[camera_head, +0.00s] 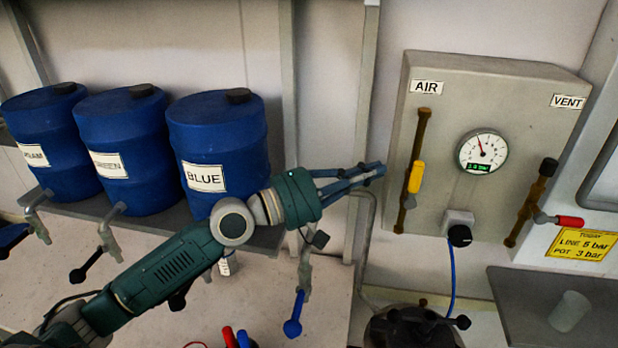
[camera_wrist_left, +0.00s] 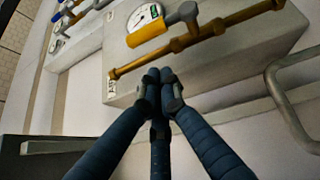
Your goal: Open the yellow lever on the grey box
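The grey box (camera_head: 505,120) is fixed to the wall at right, with a brown pipe (camera_head: 421,140) marked AIR on its left side. The yellow lever (camera_head: 416,177) stands upright along this pipe. In the left wrist view the yellow lever (camera_wrist_left: 148,33) lies roughly parallel to the pipe (camera_wrist_left: 190,40), beyond the fingertips. My left gripper (camera_head: 376,171) is just left of the box, apart from the lever. Its blue fingers meet at the tips in the left wrist view (camera_wrist_left: 160,84), with nothing between them. My right gripper is not in view.
A round gauge (camera_head: 483,152) and a black knob (camera_head: 459,235) are on the box. A red lever (camera_head: 569,221) is on the VENT pipe (camera_head: 530,205). Blue barrels (camera_head: 218,145) with taps stand at left. A dark pot (camera_head: 413,326) is below the box.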

